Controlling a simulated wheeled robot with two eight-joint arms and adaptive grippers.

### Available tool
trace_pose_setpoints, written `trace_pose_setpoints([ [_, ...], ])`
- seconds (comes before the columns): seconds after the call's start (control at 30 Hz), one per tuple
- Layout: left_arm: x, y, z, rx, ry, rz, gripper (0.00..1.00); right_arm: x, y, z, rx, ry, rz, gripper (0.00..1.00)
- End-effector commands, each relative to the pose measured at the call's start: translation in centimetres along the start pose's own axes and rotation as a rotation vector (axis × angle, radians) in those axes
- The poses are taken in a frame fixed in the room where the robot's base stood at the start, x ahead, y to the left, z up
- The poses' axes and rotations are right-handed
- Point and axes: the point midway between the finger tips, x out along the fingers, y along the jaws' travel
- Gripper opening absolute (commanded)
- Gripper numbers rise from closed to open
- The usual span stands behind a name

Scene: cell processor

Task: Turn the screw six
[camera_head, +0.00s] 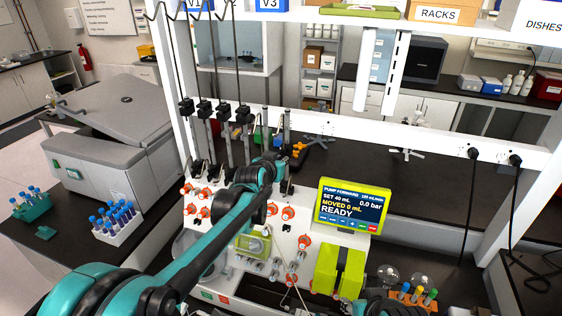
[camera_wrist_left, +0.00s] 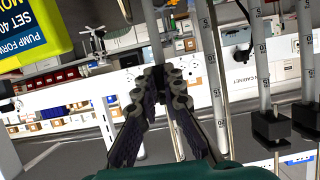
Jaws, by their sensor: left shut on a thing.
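The white panel carries several orange-red knobs, such as one at its lower right (camera_head: 304,242). I cannot read which one is six. My left gripper (camera_head: 284,168) is above the panel's back right part, beyond most of the knobs. In the left wrist view its fingers (camera_wrist_left: 160,78) are shut on a slim grey upright piece (camera_wrist_left: 151,30). The fingertips hide the gripped spot, so I cannot tell whether this piece is the screw. My left arm hides part of the panel. A dark part with teal at the bottom edge of the head view looks like my right arm; its fingertips are hidden.
A green-framed pump display (camera_head: 352,206) reading READY stands right of the panel. Several graduated columns (camera_wrist_left: 260,60) stand close beside my left gripper. A lime-green block (camera_head: 338,268) and an orange tube rack (camera_head: 412,299) are at the front right. A white frame rail crosses behind.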

Motion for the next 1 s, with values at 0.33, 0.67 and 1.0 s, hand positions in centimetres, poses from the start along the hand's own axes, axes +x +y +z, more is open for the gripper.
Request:
trace_pose_setpoints([
  [0.33,0.0,0.0,0.0,0.000,0.000,0.000,0.29,0.0,0.0,0.0,0.000,0.000,0.000,0.40],
  [0.67,-3.3,0.0,0.0,-0.002,0.000,0.000,0.29,0.0,0.0,0.0,0.000,0.000,0.000,0.40],
  [1.0,-10.0,0.0,0.1,-0.002,0.000,0.000,0.29,0.0,0.0,0.0,0.000,0.000,0.000,0.40],
])
